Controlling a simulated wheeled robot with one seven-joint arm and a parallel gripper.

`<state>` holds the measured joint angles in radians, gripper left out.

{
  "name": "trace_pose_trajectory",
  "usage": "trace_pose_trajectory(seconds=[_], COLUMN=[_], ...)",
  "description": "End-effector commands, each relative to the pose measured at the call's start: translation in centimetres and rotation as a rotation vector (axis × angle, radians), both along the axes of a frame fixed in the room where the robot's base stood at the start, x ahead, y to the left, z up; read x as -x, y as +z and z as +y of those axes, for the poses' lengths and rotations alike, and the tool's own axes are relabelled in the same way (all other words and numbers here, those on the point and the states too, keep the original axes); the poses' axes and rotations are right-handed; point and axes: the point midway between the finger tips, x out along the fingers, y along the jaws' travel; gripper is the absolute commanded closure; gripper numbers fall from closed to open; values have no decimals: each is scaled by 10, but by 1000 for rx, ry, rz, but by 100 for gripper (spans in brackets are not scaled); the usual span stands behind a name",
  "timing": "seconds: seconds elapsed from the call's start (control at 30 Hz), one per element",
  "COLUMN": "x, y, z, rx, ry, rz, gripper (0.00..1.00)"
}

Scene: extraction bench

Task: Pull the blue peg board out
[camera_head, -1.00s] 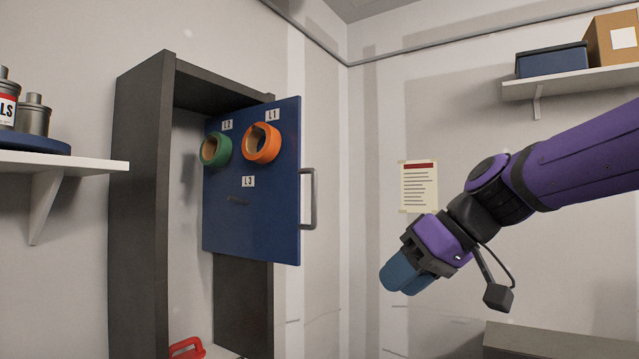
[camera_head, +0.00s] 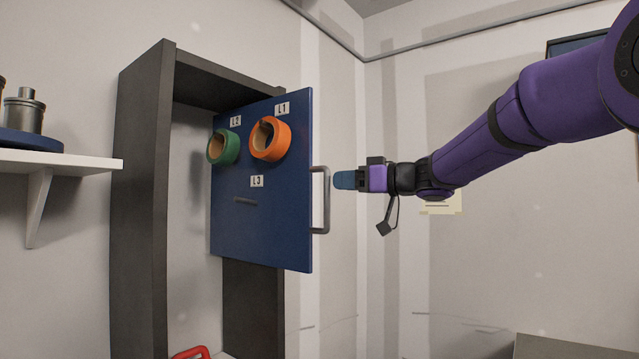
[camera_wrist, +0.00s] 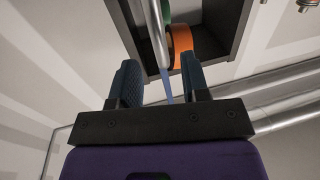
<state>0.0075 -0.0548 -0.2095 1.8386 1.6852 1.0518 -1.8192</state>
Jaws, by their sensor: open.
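The blue peg board (camera_head: 262,225) stands upright, partly out of the tall dark cabinet (camera_head: 140,200). A green ring (camera_head: 223,147) hangs at label L2 and an orange ring (camera_head: 270,138) at L1. The peg at L3 (camera_head: 244,201) is bare. A grey bar handle (camera_head: 326,200) is on the board's right edge. My gripper (camera_head: 340,181) is open and empty just right of the handle, at about its upper half. In the wrist view, the handle (camera_wrist: 157,35) lies ahead of and between the two open fingers (camera_wrist: 160,82), with the board seen edge-on behind it.
A red object (camera_head: 190,352) sits low in the cabinet. A white shelf (camera_head: 60,162) with metal canisters (camera_head: 24,112) is on the left wall. A grey surface (camera_head: 560,347) is at the lower right. The space right of the board is open to the wall.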

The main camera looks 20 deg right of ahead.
Motion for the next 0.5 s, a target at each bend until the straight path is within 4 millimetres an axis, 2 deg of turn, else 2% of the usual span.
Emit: trace_pose_trajectory(seconds=[0.2,0.5], x=[-26,-44], y=[0,0], z=[29,48], rx=[1,1], ry=[2,1], rz=[1,0], gripper=[58,58])
